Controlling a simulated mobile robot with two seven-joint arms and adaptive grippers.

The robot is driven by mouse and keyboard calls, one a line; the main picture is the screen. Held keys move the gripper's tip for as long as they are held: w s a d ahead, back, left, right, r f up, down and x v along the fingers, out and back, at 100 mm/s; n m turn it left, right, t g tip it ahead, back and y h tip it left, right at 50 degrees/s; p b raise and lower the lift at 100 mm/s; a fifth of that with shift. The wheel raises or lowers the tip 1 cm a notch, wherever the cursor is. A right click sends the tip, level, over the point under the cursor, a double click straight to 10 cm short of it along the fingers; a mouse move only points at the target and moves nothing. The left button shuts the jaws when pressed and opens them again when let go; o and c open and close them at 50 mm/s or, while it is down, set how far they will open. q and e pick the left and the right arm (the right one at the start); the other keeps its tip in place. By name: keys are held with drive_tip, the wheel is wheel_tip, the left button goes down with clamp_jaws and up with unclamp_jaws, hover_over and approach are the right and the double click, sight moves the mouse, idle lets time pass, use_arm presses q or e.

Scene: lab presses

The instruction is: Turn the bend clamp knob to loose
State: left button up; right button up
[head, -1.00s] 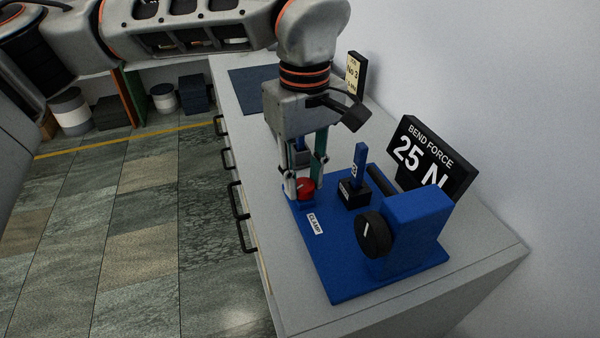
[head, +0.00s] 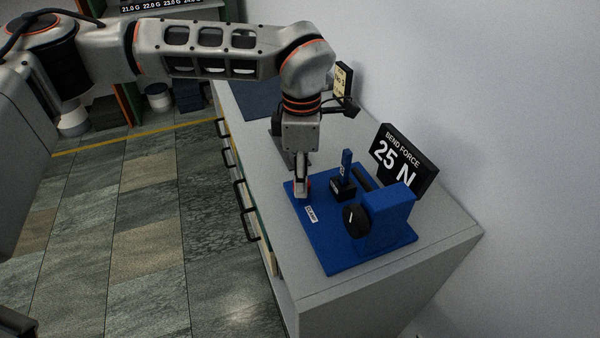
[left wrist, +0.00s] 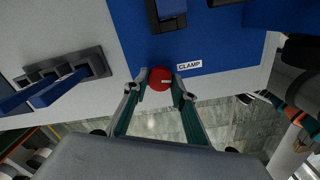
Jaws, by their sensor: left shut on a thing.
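In the left wrist view the knob (left wrist: 159,79) shows as a red disc with a pale mark lying roughly level. The left gripper's fingertips (left wrist: 160,84) are shut on it, one on each side. My right gripper is not in view.
A black dial (head: 356,222) on a blue block and a small upright blue piece (head: 346,165) stand on the base. A BEND FORCE display (head: 404,160) reading 25 N stands behind. Drawer handles (head: 247,225) line the counter's left side.

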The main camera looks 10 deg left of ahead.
use_arm(q)
drive_tip(key=shift+s+n+p, duration=0.1)
drive_tip(key=shift+n+p, duration=0.3)
drive_tip(key=shift+n, duration=0.6)
drive_tip(key=shift+n+p, duration=0.3)
drive_tip(key=shift+n, duration=0.6)
drive_tip(key=n, duration=0.2)
drive_tip(key=shift+f+n+p, duration=0.1)
drive_tip(key=shift+n+p, duration=0.25)
drive_tip(key=shift+n, duration=0.05)
drive_tip(key=n, duration=0.3)
drive_tip(key=shift+n, duration=0.3)
drive_tip(key=n, duration=0.4)
drive_tip(key=shift+f+n+p, duration=0.1)
drive_tip(key=shift+n+p, duration=0.2)
drive_tip(key=shift+p, duration=0.05)
drive_tip(key=n, duration=0.3)
drive_tip(key=shift+s+n, duration=0.1)
drive_tip(key=shift+n, duration=1.2)
